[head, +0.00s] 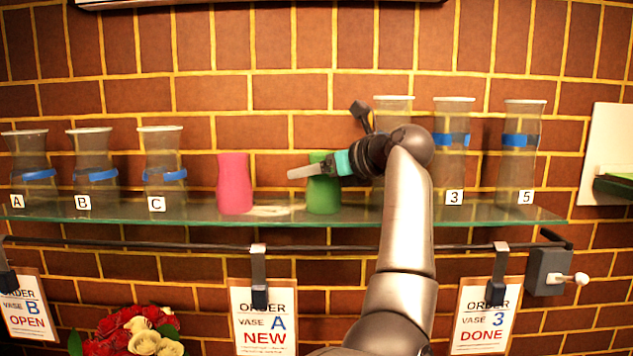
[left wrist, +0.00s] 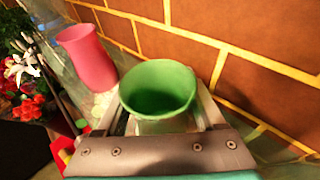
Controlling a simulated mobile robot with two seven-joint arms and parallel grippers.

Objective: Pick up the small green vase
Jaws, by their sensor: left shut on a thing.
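The small green vase (head: 323,196) stands upright on the glass shelf, right of the pink vase (head: 234,184). My left gripper (head: 302,171) reaches across it from the right and is shut on it near its top. In the left wrist view the green vase (left wrist: 158,92) sits between the two fingers, its open mouth facing the camera and looking empty. Part of its upper side is hidden by the gripper in the head view. My right gripper is not in view.
Clear vases A, B and C (head: 92,160) stand at the left of the glass shelf (head: 120,214). More clear vases, including 3 (head: 452,165) and 5 (head: 520,170), stand at the right, one partly behind my arm. A brick wall is close behind. Order cards (head: 262,315) and flowers (head: 130,335) are below.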

